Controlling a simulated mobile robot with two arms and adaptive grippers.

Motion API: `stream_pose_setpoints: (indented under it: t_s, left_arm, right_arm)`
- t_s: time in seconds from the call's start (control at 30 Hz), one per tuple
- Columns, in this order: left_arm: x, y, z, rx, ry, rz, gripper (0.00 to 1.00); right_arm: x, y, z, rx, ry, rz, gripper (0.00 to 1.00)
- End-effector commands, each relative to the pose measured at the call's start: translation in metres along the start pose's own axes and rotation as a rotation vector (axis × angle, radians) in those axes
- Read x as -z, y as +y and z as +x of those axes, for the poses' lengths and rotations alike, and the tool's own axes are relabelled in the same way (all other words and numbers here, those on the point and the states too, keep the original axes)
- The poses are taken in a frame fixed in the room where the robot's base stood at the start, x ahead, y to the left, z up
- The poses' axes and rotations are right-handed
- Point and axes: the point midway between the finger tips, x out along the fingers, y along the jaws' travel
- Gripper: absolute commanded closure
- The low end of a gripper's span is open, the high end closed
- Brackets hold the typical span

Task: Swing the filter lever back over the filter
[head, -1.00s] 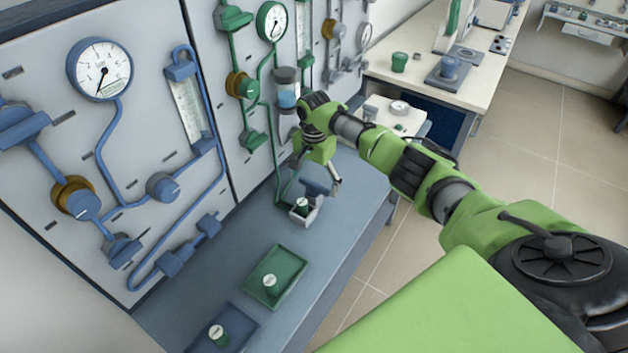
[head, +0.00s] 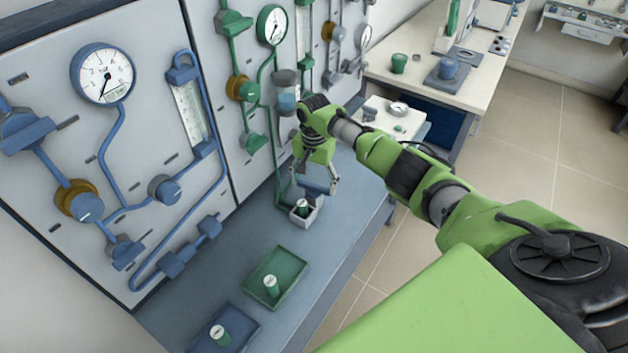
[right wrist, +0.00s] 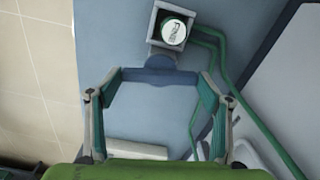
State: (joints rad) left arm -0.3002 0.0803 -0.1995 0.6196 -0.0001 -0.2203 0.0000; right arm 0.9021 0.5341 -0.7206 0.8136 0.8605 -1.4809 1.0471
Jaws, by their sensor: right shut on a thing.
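The filter (head: 303,208) is a small square grey housing with a green, white-labelled round top, on the blue-grey bench below the green pipework. It also shows at the top of the right wrist view (right wrist: 172,30), with its top uncovered. The filter lever (right wrist: 160,77) is a blue-grey crossbar beside the housing, just on the gripper's side of it. My right gripper (head: 318,188) points down at the lever. In the wrist view its two fingers (right wrist: 160,88) are wide apart, with their tips at the crossbar's two ends, shut on it. My left gripper is not in view.
A green tray (head: 291,257) and a blue tray (head: 247,315), each with a small capped container, stand on the bench toward the front. The panel (head: 60,135) with pipes, valves and gauges (head: 103,74) rises behind. Green pipes (right wrist: 226,75) run close beside the filter.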

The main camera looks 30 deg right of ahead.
Motion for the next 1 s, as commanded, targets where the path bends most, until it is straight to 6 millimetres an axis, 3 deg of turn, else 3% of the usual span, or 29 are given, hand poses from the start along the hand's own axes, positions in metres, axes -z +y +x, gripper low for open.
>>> stream_pose_setpoints:
  t_s: [0.3, 1.0]
  left_arm:
    - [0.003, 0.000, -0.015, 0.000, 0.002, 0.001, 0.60]
    - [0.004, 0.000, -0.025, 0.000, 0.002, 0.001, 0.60]
  right_arm:
    - [-0.001, 0.001, -0.001, -0.003, -0.003, -0.293, 0.49]
    - [0.000, 0.001, 0.001, -0.002, -0.002, -0.957, 0.49]
